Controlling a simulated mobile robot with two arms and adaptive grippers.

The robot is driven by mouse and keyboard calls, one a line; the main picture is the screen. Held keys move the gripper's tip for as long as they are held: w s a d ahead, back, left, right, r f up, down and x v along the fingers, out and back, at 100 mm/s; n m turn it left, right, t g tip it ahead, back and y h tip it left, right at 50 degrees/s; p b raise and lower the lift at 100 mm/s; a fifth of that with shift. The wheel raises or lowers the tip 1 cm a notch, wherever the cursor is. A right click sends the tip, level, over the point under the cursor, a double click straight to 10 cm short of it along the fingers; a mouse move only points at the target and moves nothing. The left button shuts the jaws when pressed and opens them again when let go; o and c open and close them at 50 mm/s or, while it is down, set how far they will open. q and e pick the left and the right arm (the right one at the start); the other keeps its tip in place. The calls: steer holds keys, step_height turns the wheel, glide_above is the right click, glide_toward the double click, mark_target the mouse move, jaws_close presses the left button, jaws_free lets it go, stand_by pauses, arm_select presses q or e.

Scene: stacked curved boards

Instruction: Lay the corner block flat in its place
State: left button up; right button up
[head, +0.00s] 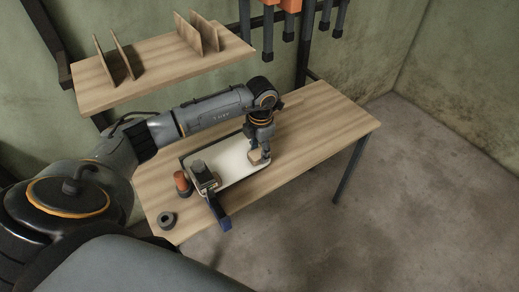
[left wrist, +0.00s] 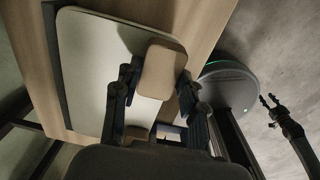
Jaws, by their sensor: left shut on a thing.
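The corner block (head: 257,158) is a small tan piece with rounded edges. My left gripper (head: 262,149) reaches down from above and is shut on it, near the right end of a pale board with rounded corners (head: 232,163). In the left wrist view the block (left wrist: 161,70) sits between the two dark fingers of the left gripper (left wrist: 157,92), overlapping the edge of the pale board (left wrist: 85,60). I cannot tell whether the block touches the board. My right gripper (left wrist: 269,103) shows small at the right, its fingertips apart and empty.
The wooden table (head: 315,118) has free room right of the board. An orange-topped cylinder (head: 181,182), a dark clamp-like device (head: 204,175) and a dark ring (head: 167,219) stand at the left end. A shelf (head: 150,72) with thin upright boards hangs behind.

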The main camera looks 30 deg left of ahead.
arm_select(q)
steer(key=shift+f+b, duration=0.5)
steer(key=shift+f, duration=0.15)
steer(key=o, duration=0.9)
steer(key=shift+r, duration=0.1)
steer(key=shift+r+p, duration=1.05)
steer(key=shift+r, duration=0.2)
steer(key=shift+s+d+r+p, duration=0.1)
steer(key=shift+r+p, duration=1.05)
steer(key=shift+r, duration=0.65)
